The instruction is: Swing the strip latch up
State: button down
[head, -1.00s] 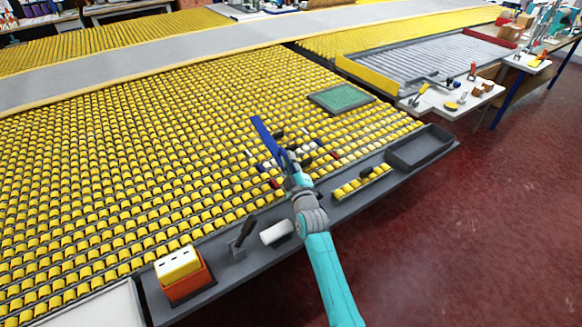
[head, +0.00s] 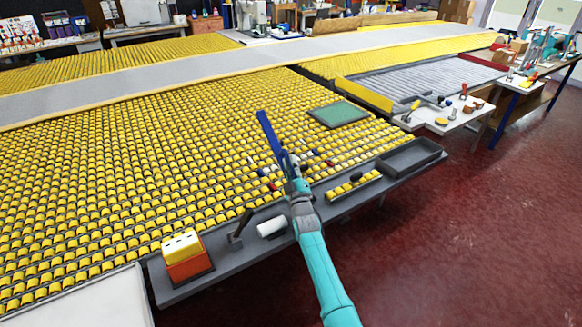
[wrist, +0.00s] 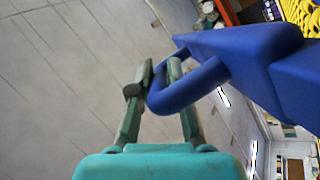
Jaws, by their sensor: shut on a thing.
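The strip latch is a long blue bar (head: 269,135) with a blue loop handle. In the head view it rises, tilted up and to the left, over the yellow rollers from near my gripper (head: 292,176). In the wrist view the thick blue body (wrist: 268,62) fills the upper right, and its rounded loop handle (wrist: 190,88) passes between the fingers of my gripper (wrist: 156,90). My gripper is shut on the handle. The latch's pivot end cannot be made out.
Yellow rollers (head: 110,190) cover the large table. Along its front edge are an orange and yellow box (head: 186,258), a white roll (head: 271,227), a strip of yellow pieces (head: 352,187) and a grey tray (head: 411,157). A green pad (head: 339,114) lies behind. Red floor is clear at right.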

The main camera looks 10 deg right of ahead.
jog(key=shift+r, duration=0.1)
jog(key=c, duration=1.1)
grip_release()
jog(key=shift+c, duration=0.2)
jog(key=shift+s, duration=0.15)
jog(key=shift+s+f, duration=0.3)
jog(key=s, duration=1.2)
jog(key=shift+s, duration=0.15)
